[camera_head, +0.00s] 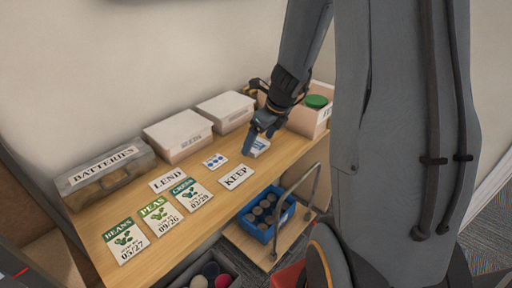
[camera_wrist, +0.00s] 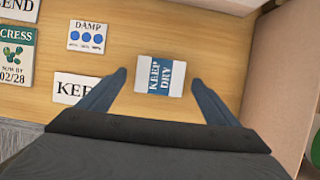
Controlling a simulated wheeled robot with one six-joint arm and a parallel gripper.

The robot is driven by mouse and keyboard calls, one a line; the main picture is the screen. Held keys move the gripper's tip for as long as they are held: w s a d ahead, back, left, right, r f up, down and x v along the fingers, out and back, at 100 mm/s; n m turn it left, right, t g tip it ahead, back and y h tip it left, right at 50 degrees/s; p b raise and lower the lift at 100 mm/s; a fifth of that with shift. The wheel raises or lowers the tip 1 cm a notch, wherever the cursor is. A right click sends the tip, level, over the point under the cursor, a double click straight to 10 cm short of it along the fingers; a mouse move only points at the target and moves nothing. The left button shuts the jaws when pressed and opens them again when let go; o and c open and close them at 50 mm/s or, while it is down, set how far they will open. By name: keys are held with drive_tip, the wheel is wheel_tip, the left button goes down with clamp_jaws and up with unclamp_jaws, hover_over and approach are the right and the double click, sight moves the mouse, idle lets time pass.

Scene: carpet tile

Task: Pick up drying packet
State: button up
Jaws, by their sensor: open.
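The drying packet is a small white packet with a blue band reading "KEEP DRY". It lies flat on the wooden table. In the wrist view the packet (camera_wrist: 160,75) is between and a little ahead of my open fingers, and I cannot tell whether they touch it. In the head view the packet (camera_head: 260,146) is partly hidden by my gripper (camera_head: 257,140), which points down at it from above. In the wrist view my gripper (camera_wrist: 158,84) is open, with one finger on each side of the packet.
A "KEEP" card (camera_head: 236,177), a "LEND" card (camera_head: 167,180), a dotted "DAMP" card (camera_wrist: 87,36) and seed packets (camera_head: 160,213) lie to the left. An open cardboard box (camera_wrist: 282,85) stands close on the right. Lidded boxes (camera_head: 178,134) line the wall. A blue crate (camera_head: 262,232) sits below.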

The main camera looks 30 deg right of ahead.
drive_tip(key=shift+w+f, duration=0.15)
drive_tip(key=shift+f, duration=0.35)
drive_tip(key=c, duration=1.1)
drive_tip(key=shift+c, duration=0.2)
